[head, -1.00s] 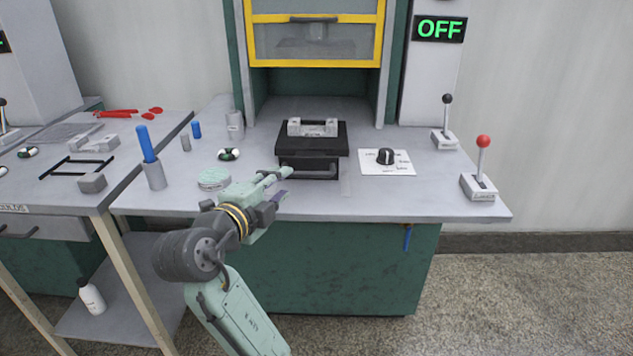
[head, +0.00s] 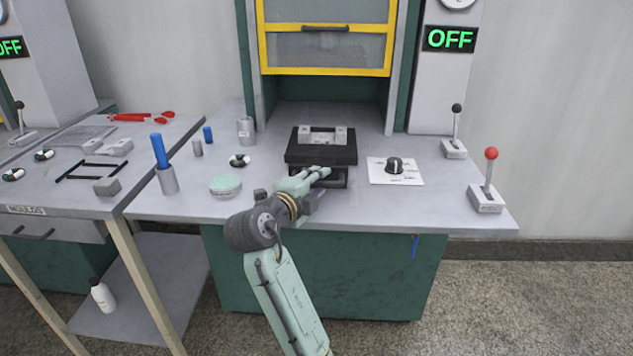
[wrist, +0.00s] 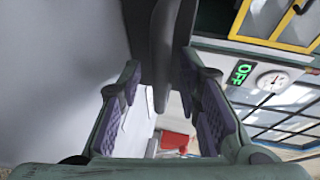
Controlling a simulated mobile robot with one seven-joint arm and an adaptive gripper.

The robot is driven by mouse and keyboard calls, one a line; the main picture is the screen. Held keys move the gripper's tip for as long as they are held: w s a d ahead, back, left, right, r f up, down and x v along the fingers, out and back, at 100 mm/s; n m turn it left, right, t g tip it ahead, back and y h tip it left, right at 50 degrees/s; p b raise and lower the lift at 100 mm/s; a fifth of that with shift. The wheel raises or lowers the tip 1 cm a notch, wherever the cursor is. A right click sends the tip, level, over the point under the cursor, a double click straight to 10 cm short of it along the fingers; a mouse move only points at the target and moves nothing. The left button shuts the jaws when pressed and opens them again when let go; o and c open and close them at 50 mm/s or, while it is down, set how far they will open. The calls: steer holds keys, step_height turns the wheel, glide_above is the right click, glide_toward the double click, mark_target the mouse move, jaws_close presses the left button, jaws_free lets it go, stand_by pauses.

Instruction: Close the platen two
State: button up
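The black platen block (head: 322,152) sits on the worktop in front of the press opening, with a light grey metal piece (head: 322,135) on top. A handle (head: 335,183) is on its front face, partly hidden by my gripper. My gripper (head: 322,172) is at this front face, its fingers pointing toward the handle. In the wrist view my gripper (wrist: 160,75) has its purple-padded fingers apart. A dark bar (wrist: 163,50) shows between their tips, probably the handle. I cannot tell whether the fingers touch it.
The press guard (head: 325,50) with its yellow frame is raised behind the block. A dial (head: 394,165), a black-knobbed lever (head: 455,135) and a red-knobbed lever (head: 488,185) stand to the right. A round pale tin (head: 225,186) and a blue-handled tool in a cup (head: 162,160) are left.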

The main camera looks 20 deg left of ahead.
jaws_close()
stand_by(0.3)
stand_by(0.6)
